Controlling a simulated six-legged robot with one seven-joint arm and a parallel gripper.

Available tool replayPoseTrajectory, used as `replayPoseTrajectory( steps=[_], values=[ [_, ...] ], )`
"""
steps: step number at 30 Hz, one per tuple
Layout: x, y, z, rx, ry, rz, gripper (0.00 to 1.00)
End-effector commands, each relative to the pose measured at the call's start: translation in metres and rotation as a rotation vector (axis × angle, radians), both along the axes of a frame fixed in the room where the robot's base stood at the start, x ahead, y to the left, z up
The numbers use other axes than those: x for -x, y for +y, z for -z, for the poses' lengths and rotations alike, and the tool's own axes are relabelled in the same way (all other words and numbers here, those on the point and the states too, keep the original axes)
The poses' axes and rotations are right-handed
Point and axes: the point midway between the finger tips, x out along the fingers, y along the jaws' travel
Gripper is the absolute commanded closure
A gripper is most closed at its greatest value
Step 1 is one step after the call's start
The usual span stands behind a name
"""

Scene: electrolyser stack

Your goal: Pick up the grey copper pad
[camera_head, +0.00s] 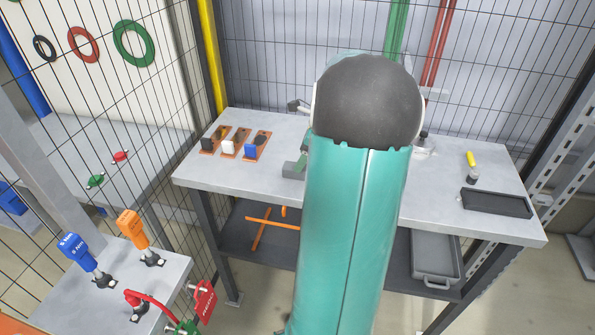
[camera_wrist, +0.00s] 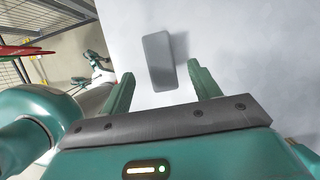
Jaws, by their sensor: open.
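The grey copper pad (camera_wrist: 160,58) shows in the wrist view as a plain grey rounded rectangle on a pale surface. My gripper (camera_wrist: 161,73) is open, with one green finger on each side of the pad's near part in the picture. I see a gap between the pad and each finger, and cannot tell the height of the fingers above it.
Several orange holders with a black, a white (camera_head: 228,147) and a blue block (camera_head: 250,151) stand on the bench's left. A dark tray (camera_head: 497,205) and a yellow-handled tool (camera_head: 470,159) lie on its right. Wire mesh fencing (camera_head: 270,50) stands behind. A grey bin (camera_head: 437,282) is on the lower shelf.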

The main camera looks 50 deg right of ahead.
Motion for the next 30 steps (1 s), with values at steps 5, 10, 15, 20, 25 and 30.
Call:
replayPoseTrajectory(
  steps=[5,10,15,20,25,30],
  values=[
    [-0.008,0.003,0.025,-0.004,0.001,-0.001,0.38],
    [-0.016,0.005,0.043,-0.001,0.000,0.000,0.38],
    [-0.017,0.006,0.045,0.001,0.000,0.000,0.38],
    [-0.017,0.006,0.045,0.000,0.000,0.000,0.52],
    [-0.017,0.006,0.045,0.000,0.000,-0.001,0.85],
    [-0.017,0.006,0.045,0.000,0.000,-0.001,0.86]
  ],
)
